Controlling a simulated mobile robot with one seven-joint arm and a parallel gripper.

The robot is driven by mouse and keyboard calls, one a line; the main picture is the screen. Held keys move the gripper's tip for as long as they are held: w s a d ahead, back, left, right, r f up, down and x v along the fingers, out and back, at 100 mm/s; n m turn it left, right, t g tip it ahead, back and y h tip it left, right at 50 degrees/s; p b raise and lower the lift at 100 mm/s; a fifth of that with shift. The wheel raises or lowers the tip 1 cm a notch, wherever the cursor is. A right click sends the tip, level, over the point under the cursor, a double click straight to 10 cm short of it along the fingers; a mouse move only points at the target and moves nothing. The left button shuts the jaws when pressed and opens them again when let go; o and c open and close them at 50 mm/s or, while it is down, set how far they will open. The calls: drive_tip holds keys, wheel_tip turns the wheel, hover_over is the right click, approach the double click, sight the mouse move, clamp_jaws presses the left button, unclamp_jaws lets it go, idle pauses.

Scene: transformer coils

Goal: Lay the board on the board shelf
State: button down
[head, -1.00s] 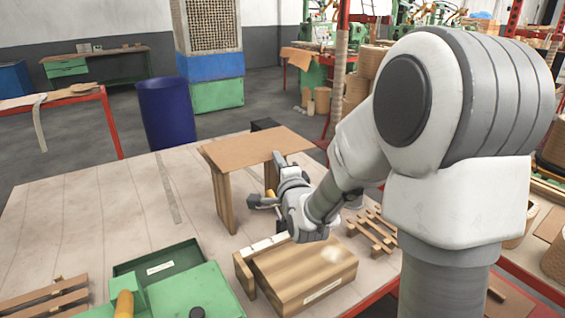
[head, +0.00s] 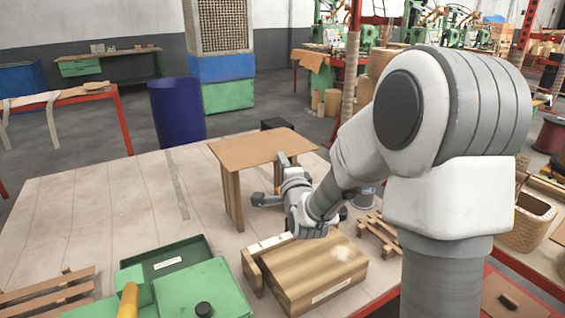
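The brown board (head: 255,150) is a thin flat panel. It lies level across the top of a wooden stand with upright sides (head: 234,200), which appears to be the board shelf. Whether the board rests fully on the uprights or sits slightly above them cannot be told. My gripper (head: 274,178) is at the board's front edge, right of the stand's left upright. One grey finger overlaps the board's front edge; a second grey part sticks out lower, below the board. Whether the fingers grip the board is not clear.
A striped wooden box (head: 318,268) stands in front of my gripper, with a slatted wooden rack (head: 376,238) to its right. Green trays (head: 175,262) lie at the front left. The table's left middle (head: 90,205) is clear. A blue bin (head: 177,110) stands beyond.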

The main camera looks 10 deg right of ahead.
drive_tip(key=c, duration=1)
unclamp_jaws()
